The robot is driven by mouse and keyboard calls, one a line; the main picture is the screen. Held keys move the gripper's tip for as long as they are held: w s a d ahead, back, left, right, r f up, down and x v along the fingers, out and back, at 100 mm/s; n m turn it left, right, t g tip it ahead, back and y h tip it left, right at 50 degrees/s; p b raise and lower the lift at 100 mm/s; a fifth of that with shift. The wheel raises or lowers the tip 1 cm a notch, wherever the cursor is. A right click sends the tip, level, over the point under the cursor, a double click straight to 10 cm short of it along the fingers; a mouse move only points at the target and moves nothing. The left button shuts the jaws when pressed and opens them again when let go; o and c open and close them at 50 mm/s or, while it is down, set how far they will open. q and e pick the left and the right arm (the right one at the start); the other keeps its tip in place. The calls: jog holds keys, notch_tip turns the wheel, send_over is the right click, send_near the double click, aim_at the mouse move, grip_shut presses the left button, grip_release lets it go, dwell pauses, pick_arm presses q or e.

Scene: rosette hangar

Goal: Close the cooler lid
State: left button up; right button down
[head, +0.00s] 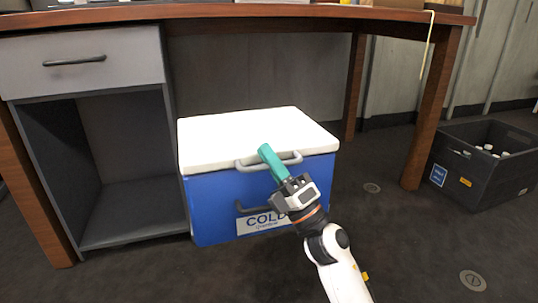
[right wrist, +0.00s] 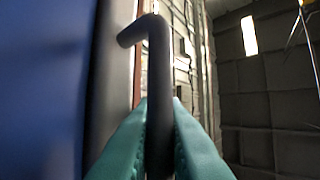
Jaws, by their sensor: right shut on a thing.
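The blue cooler (head: 212,207) with its white lid (head: 235,135) stands on the floor under the desk. The lid lies flat on the body and looks closed, with no gap that I can see. A grey handle (head: 292,158) runs along the lid's front edge. My right gripper (head: 267,152) is at this handle, its teal fingers pointing up and to the left across it. In the right wrist view the teal fingers are shut on the dark handle bar (right wrist: 160,90). The blue cooler wall is at the left there. My left gripper is out of view.
A wooden desk (head: 250,12) spans above the cooler, with a drawer unit (head: 120,69) at the left and a leg (head: 430,110) at the right. A dark crate (head: 477,184) with bottles stands on the floor at the far right. The floor between is clear.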

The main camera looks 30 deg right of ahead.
jog(key=shift+s+a, duration=0.2)
jog(key=shift+s, duration=0.1)
jog(key=c, duration=1.8)
grip_release()
jog(key=shift+o, duration=0.2)
jog(key=shift+s, duration=0.15)
jog(key=shift+d, duration=0.1)
jog(key=shift+r, duration=0.1)
